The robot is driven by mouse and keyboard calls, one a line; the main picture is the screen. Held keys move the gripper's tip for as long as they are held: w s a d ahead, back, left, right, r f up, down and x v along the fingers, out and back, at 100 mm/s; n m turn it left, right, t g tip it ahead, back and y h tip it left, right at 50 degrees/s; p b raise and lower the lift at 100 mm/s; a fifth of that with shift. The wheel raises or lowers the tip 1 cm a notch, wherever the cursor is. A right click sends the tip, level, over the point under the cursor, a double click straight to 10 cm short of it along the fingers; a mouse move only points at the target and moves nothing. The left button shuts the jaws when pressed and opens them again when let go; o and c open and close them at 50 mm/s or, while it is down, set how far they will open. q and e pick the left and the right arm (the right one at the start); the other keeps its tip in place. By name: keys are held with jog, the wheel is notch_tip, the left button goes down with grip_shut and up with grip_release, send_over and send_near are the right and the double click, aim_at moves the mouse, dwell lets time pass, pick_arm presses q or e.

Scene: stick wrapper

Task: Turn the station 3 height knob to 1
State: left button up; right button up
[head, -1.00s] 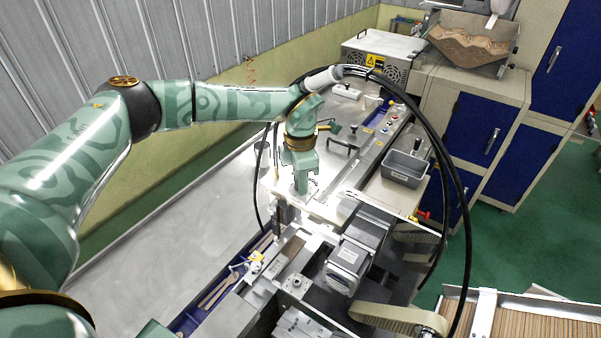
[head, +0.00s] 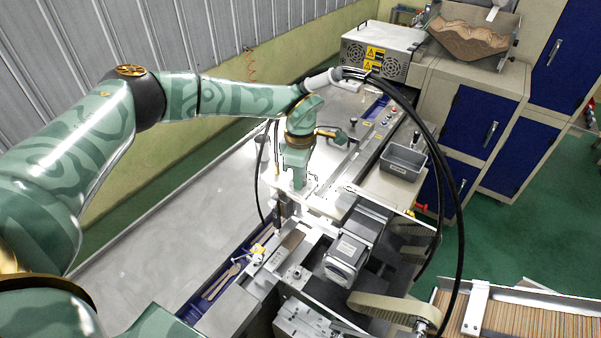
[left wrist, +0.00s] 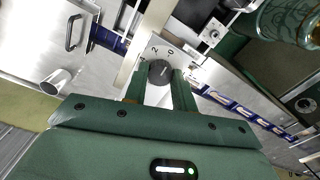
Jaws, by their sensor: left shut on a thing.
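The height knob (left wrist: 160,72) is a small dark round knob with a light pointer line. It sits on a light plate (left wrist: 172,48) with dark marks, one like a 2 and one like a 0. My left gripper (left wrist: 161,80) has its two green fingers on either side of the knob and is shut on it. In the head view my left gripper (head: 297,183) points down at the machine, and it hides the knob there. My right gripper is in neither view.
A grey motor block (head: 345,260) and black hoses (head: 452,190) are close to the right of my left gripper. A grey bin (head: 403,162) stands farther back. A bare metal surface (head: 170,245) lies to the left.

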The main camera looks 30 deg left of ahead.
pick_arm(q)
jog(key=shift+w+r, duration=0.15)
jog(key=o, duration=1)
notch_tip(320, 180, up, 16)
jog(key=b, duration=0.3)
jog(key=shift+r, duration=0.1)
